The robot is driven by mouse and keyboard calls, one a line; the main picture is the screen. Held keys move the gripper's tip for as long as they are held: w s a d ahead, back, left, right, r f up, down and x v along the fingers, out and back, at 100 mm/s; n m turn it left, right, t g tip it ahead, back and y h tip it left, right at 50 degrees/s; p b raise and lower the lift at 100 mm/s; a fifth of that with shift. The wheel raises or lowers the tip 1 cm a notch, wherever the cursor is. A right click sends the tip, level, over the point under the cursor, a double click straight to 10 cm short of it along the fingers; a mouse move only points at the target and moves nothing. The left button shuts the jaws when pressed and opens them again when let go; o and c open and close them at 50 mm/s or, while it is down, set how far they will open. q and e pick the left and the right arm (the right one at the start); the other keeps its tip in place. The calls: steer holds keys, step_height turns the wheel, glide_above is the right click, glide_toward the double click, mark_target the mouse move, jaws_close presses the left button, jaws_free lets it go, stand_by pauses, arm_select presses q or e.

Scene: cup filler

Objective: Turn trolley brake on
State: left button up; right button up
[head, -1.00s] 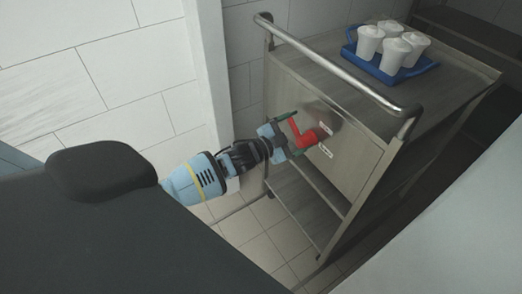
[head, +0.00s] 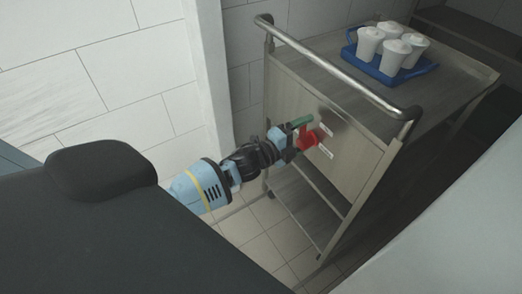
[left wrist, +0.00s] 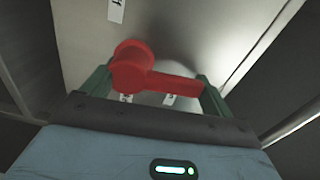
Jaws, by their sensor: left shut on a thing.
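The trolley (head: 340,165) stands at right with a grey panel on its near end. A red brake lever (head: 307,138) sits on that panel beside two small white labels. My left gripper (head: 302,132), with green fingers, is at the lever and shut on it. In the left wrist view the red lever (left wrist: 165,82) lies crosswise between the two green fingers (left wrist: 155,88), its round hub nearer the left finger. The label text is too small to read. My right gripper is not in view.
A blue tray (head: 432,69) with several white lidded cups (head: 391,55) stands on the trolley top. A metal push handle (head: 335,65) runs above the panel. A lower shelf (head: 305,215) is below. A white tiled wall (head: 110,90) is at left.

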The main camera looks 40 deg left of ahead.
arm_select(q)
steer(key=shift+w+a+r+m, duration=0.1)
steer(key=shift+w+r+m, duration=0.05)
steer(key=shift+r+m, duration=0.35)
steer(key=o, duration=1.2)
steer(key=shift+s+f, duration=0.2)
steer(key=shift+f, duration=0.1)
steer(key=shift+s+a, duration=0.1)
steer(key=shift+s, duration=0.25)
steer(key=v, duration=0.7)
steer(key=shift+a+r, duration=0.15)
steer(key=shift+r, duration=0.1)
steer(key=shift+a, duration=0.1)
